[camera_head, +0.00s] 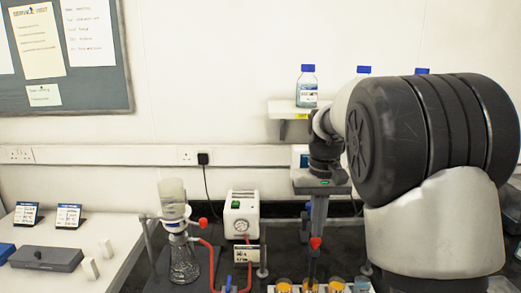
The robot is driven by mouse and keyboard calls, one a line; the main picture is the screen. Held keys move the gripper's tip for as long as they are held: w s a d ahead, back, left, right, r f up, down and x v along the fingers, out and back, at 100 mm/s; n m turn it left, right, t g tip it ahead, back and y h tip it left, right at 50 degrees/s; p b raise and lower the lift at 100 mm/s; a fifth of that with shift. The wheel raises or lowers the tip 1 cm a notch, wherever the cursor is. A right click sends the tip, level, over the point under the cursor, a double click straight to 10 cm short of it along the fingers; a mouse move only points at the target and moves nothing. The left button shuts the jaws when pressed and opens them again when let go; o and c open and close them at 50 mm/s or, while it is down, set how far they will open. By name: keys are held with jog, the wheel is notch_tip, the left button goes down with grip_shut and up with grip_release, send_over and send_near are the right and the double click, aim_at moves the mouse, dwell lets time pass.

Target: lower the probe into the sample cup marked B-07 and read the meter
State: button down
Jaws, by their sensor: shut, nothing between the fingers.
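My gripper (317,232) hangs below my arm right of the picture's middle, its fingers together and empty. A small red part (315,243) shows just below the fingertips, with a dark upright rod (311,268) under it; I cannot tell whether this is the probe or whether the fingers touch it. Several sample cups with yellow-orange contents (283,286) stand at the bottom edge, partly cut off. I cannot read B-07 on any of them. A pale box with a bluish screen (304,157), possibly the meter, is partly hidden behind my gripper; its reading is not legible.
A white box with a round gauge (241,222) stands left of my gripper. Further left are a red hose (211,262) and a glass flask (184,262) under a funnel. A shelf (288,109) holds blue-capped bottles (307,88). A white bench (115,232) at left has clear space.

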notch_tip(320, 180, up, 6)
jog(key=p, duration=0.5)
jog(key=shift+r, duration=0.15)
jog(key=s+r+t, duration=0.2)
jog(key=s+r, duration=0.1)
jog(key=s, duration=0.4)
jog(key=s+r+t, duration=0.1)
jog(key=s+r, duration=0.3)
jog(key=s, duration=0.3)
jog(key=s+f+t, duration=0.2)
jog(key=s, duration=0.9)
jog(key=shift+f+t, duration=0.3)
jog(key=shift+f, duration=0.1)
jog(key=c, duration=2.5)
grip_release()
